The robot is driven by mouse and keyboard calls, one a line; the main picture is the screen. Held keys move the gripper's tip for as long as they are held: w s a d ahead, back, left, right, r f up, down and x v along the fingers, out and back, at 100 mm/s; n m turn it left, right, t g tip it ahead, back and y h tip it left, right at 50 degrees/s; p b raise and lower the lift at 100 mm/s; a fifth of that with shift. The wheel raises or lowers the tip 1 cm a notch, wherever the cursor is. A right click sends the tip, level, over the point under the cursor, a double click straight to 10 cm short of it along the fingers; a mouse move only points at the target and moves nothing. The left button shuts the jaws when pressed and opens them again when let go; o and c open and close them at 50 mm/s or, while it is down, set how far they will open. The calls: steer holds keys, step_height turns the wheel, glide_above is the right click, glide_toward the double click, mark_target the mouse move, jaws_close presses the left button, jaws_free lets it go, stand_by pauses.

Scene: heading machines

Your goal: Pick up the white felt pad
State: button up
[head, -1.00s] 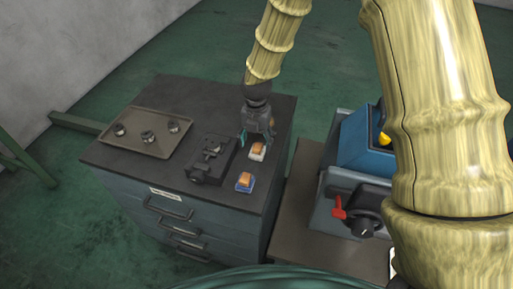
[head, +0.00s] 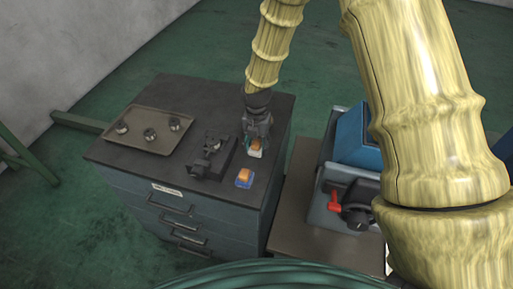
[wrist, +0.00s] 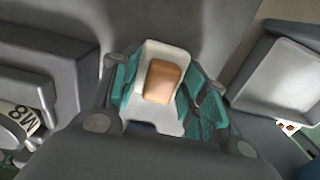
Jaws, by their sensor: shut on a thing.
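The white felt pad (head: 255,154) is a small white piece with an orange block on top. It is at the right part of the dark cabinet top, and my gripper (head: 256,143) is right over it. In the wrist view the white pad (wrist: 155,118) and its orange block lie between the teal fingertips of my gripper (wrist: 160,92), which is shut on it from both sides. Whether the pad still touches the cabinet top cannot be told.
A blue pad (head: 244,183) with an orange block lies just in front. A dark vise (head: 208,160) stands to the left. A tan tray (head: 132,140) with round metal parts is at the far left. A blue-grey machine (head: 335,190) with a red handle stands right of the cabinet.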

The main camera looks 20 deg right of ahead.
mark_target(257, 143)
steer(key=shift+w+r, duration=0.1)
steer(key=shift+r, duration=0.25)
step_height(257, 143, up, 9)
steer(key=b, duration=0.3)
steer(key=shift+r, duration=0.1)
stand_by(0.3)
steer(key=shift+o, duration=1.2)
steer(key=shift+c, duration=1.1)
